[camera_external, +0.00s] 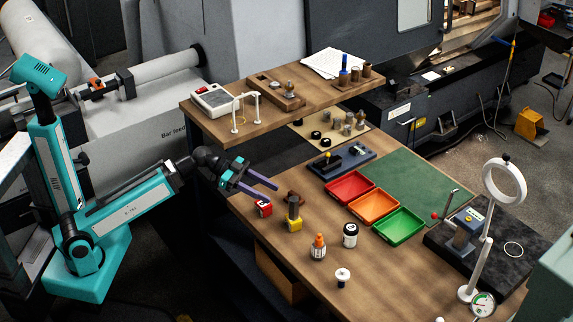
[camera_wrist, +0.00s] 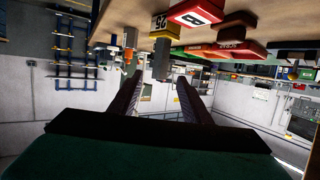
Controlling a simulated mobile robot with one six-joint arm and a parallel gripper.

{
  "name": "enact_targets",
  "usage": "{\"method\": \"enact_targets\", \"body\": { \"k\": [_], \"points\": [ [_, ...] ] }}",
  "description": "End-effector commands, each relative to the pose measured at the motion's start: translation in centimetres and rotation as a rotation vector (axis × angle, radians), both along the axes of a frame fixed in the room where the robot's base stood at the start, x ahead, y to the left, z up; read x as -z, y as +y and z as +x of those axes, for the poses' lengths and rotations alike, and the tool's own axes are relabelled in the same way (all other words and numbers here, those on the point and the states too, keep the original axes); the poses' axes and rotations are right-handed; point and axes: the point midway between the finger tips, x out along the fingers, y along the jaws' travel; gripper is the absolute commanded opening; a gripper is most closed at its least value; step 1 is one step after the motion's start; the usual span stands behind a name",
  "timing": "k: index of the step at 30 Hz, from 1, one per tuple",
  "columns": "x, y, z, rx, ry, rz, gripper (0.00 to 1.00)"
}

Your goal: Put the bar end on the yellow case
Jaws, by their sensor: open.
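The bar end (camera_external: 294,205) is a dark grey cylinder. It appears to stand upright on top of the yellow case (camera_external: 294,225), near the left edge of the table. The wrist view is upside down; the yellow case (camera_wrist: 158,21) shows a "25" marking there, with the bar end (camera_wrist: 161,60) against its top. My gripper (camera_external: 275,195) is open and empty, its two fingers apart, just to the left of the bar end and slightly above the table. In the wrist view the bar end is beyond the gap between my fingertips (camera_wrist: 160,80), not touching them.
A red case (camera_external: 264,209) sits close below my fingers. A bottle with an orange cap (camera_external: 318,247), a black and white jar (camera_external: 350,236) and a white knobbed piece (camera_external: 342,277) stand nearby. Red (camera_external: 372,178), orange and green trays lie to the right. A raised shelf (camera_external: 220,132) stands behind.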

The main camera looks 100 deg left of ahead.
Motion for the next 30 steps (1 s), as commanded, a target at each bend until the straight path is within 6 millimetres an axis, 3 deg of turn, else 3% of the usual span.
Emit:
{"method": "enact_targets", "body": {
  "k": [10, 30],
  "points": [
    [0.4, 0.6, -2.3, -0.002, -0.001, 0.001, 0.44],
    [0.1, 1.2, -4.4, -0.001, 0.000, -0.001, 0.44]
  ]
}}
